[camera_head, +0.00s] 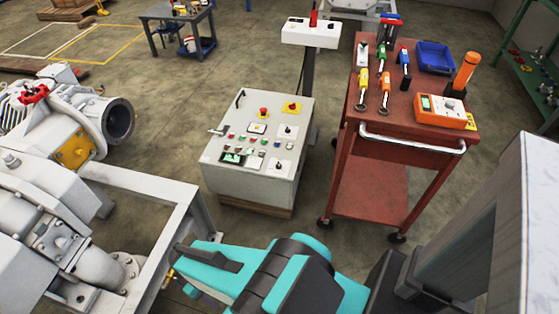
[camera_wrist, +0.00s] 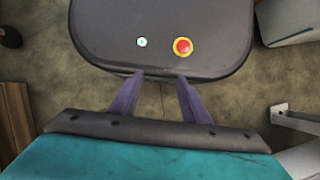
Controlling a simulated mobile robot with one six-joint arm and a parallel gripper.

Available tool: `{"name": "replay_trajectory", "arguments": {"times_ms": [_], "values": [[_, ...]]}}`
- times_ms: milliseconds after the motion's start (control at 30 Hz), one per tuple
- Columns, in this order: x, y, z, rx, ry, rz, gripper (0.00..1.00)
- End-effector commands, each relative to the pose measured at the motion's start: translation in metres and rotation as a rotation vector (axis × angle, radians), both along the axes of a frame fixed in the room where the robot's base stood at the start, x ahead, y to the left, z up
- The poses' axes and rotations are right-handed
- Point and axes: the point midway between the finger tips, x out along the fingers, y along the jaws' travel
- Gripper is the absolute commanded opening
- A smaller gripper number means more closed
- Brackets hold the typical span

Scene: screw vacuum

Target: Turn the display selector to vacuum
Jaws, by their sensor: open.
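A light grey control cabinet (camera_head: 215,172) stands on a wooden pallet in the middle of the head view. Its sloped top carries a small dark display (camera_head: 232,158), rows of coloured buttons and black knobs on pale plates. One knob (camera_head: 287,131) sits at the right and another (camera_head: 279,163) at the lower right. I cannot tell which is the display selector, and the labels are too small to read. My gripper (camera_wrist: 160,77) is open and empty in the wrist view, its two fingers apart. It is clear of the cabinet, which the wrist view does not show.
A red tool cart (camera_head: 440,133) with tools, a blue bin (camera_head: 435,57) and an orange meter (camera_head: 446,110) stands right of the cabinet. Large grey pump machinery (camera_head: 45,195) and its frame (camera_head: 165,235) fill the left. Bare floor (camera_head: 235,222) lies in front of the cabinet.

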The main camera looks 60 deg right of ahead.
Motion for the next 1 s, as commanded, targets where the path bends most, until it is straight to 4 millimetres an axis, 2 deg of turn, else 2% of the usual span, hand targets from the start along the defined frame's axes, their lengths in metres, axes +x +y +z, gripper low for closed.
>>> {"name": "replay_trajectory", "arguments": {"times_ms": [200,367,667,1000], "values": [[0.026,-0.009,0.004,-0.015,-0.018,-0.150,0.42],[0.056,-0.031,0.010,-0.032,-0.038,-0.325,0.42],[0.108,-0.093,0.029,-0.065,-0.066,-0.680,0.42],[0.150,-0.186,0.058,-0.097,-0.083,-1.080,0.42]]}}
